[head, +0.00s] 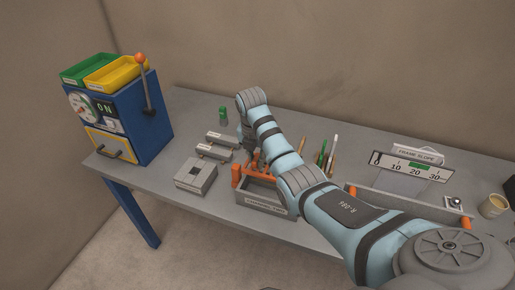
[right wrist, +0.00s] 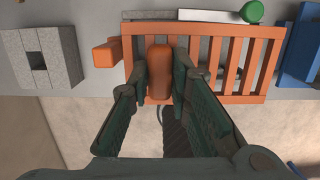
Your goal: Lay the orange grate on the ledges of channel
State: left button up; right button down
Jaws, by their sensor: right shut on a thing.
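The orange grate (right wrist: 215,29) fills the upper middle of the right wrist view, its slats running up and down the picture. My right gripper (right wrist: 164,70) is shut on the grate's rounded orange handle, left of its middle. In the head view my right gripper (head: 251,158) points down over the grey labelled channel (head: 263,206), and my own arm hides part of both. Only orange bits of the grate (head: 236,176) show there, at the channel's left and back. I cannot tell whether the grate touches the ledges. My left gripper is not in view.
A grey block with a square hole (head: 195,174) stands left of the channel. Grey bars (head: 214,151) and a green-topped item (head: 223,115) lie behind. A blue machine (head: 130,115) stands at the far left. Pens (head: 325,155), a slope gauge (head: 413,168) and a cup (head: 493,205) stand right.

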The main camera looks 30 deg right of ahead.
aim_at(256, 170)
jog(key=shift+s+f, duration=0.1)
jog(key=shift+f, duration=0.4)
jog(key=shift+f+b, duration=1.25)
jog(key=shift+f, duration=1.4)
jog(key=shift+w, duration=0.2)
jog(key=shift+r, duration=0.1)
jog(key=shift+p, duration=0.65)
jog(key=shift+p, duration=0.5)
